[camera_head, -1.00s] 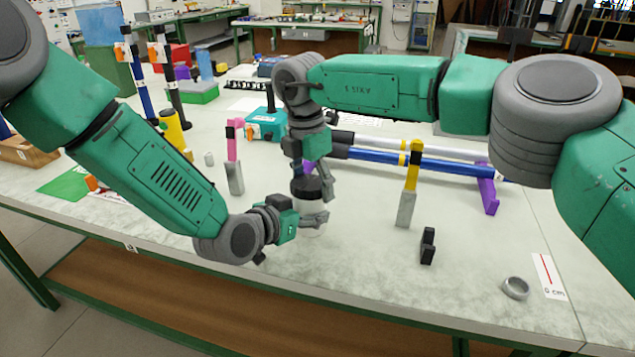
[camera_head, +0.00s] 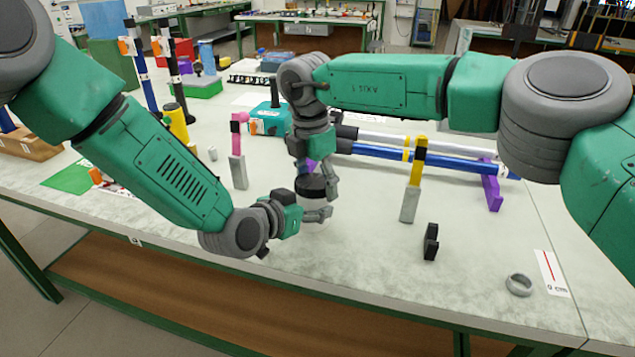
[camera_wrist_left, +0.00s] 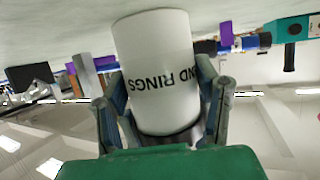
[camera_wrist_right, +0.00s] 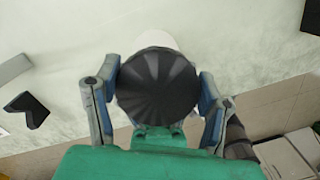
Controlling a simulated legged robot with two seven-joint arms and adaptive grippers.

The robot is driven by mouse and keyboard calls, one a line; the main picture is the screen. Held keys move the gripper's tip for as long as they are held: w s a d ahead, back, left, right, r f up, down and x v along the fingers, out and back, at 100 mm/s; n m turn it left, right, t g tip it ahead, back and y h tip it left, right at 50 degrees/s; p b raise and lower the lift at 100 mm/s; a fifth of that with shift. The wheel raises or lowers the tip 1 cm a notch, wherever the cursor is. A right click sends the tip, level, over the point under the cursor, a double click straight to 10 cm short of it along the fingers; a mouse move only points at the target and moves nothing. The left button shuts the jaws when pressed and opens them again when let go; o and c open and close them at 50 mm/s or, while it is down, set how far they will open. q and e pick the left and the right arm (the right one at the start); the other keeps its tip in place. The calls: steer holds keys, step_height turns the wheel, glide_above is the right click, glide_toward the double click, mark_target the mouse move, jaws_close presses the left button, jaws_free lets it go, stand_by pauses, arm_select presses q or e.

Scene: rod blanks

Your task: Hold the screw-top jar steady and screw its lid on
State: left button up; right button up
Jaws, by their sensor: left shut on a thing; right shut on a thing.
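The white jar (camera_wrist_left: 160,70) stands on the table, with dark lettering ending in "ND RINGS" upside down in the left wrist view. My left gripper (camera_head: 317,214) is shut around the jar's side, one finger on each side. The black ribbed lid (camera_wrist_right: 157,86) is on top of the jar; it also shows in the head view (camera_head: 310,187). My right gripper (camera_wrist_right: 156,95) comes from above and is shut on the lid's sides. A strip of the white jar shows past the lid in the right wrist view. Whether the lid sits fully down cannot be told.
Behind the jar, blue and white rods (camera_head: 430,160) lie across supports. A pink-topped post (camera_head: 238,165) is left of the jar, a yellow-topped post (camera_head: 413,185) right. A black bracket (camera_head: 430,242) and a grey ring (camera_head: 519,284) lie front right. The table between them is clear.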

steer(key=shift+o, duration=0.3)
steer(key=shift+s+d+t, duration=0.15)
steer(key=shift+t, duration=0.15)
steer(key=shift+d, duration=0.1)
steer(key=m, duration=0.5)
steer(key=shift+s+r, duration=0.1)
steer(key=shift+c, duration=0.3)
steer(key=m+g, duration=0.1)
steer(key=m, duration=0.3)
steer(key=shift+s+a, duration=0.1)
steer(key=shift+a, duration=0.1)
steer(key=m, duration=0.4)
steer(key=shift+s+a, duration=0.15)
steer(key=shift+m+g, duration=0.3)
steer(key=shift+m, duration=1.3)
steer(key=shift+r, duration=0.1)
